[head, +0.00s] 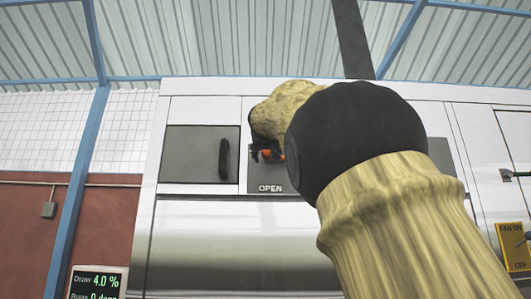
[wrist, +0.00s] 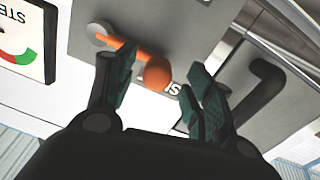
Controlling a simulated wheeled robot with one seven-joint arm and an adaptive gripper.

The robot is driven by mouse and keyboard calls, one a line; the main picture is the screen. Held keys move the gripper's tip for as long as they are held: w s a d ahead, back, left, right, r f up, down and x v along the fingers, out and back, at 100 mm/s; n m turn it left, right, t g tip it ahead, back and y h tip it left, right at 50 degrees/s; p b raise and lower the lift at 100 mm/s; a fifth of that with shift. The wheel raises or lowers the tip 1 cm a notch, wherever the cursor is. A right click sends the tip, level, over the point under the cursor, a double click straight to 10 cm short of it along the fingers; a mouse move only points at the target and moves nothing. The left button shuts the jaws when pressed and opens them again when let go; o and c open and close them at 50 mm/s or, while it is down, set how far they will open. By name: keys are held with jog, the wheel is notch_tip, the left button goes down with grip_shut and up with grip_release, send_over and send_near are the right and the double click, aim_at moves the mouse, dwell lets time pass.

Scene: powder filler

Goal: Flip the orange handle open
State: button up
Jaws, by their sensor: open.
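The orange handle (wrist: 155,72) shows in the wrist view as a lever with a round knob, running from a grey pivot at the upper left of a grey panel (wrist: 180,25). My gripper (wrist: 162,78) is open, with one finger on each side of the knob. I cannot tell whether either finger touches it. In the head view a small part of the orange handle (head: 268,155) shows beside my gripper (head: 262,150), above the word OPEN on the panel. My arm hides most of the handle and the panel's right part there.
A grey door with a black handle (head: 224,158) is left of the panel; the black handle also shows in the wrist view (wrist: 262,85). A gauge label (wrist: 25,40) is at the wrist view's upper left. A yellow fan switch plate (head: 515,245) and a display (head: 97,283) stand lower down.

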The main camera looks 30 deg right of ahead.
aim_at(266, 152)
jog(key=shift+w+d+r+p, duration=0.2)
jog(key=shift+w+d+p, duration=0.15)
jog(key=shift+w, duration=0.15)
jog(key=shift+w+d+r+p, duration=0.2)
jog(key=shift+w+d, duration=0.15)
jog(key=shift+w, duration=0.1)
jog(key=shift+w+d+f, duration=0.25)
jog(key=shift+w+d, duration=0.1)
jog(key=shift+w, duration=0.25)
jog(key=shift+s+a+r, duration=0.1)
jog(key=shift+s, duration=0.1)
jog(key=shift+c, duration=0.7)
grip_shut()
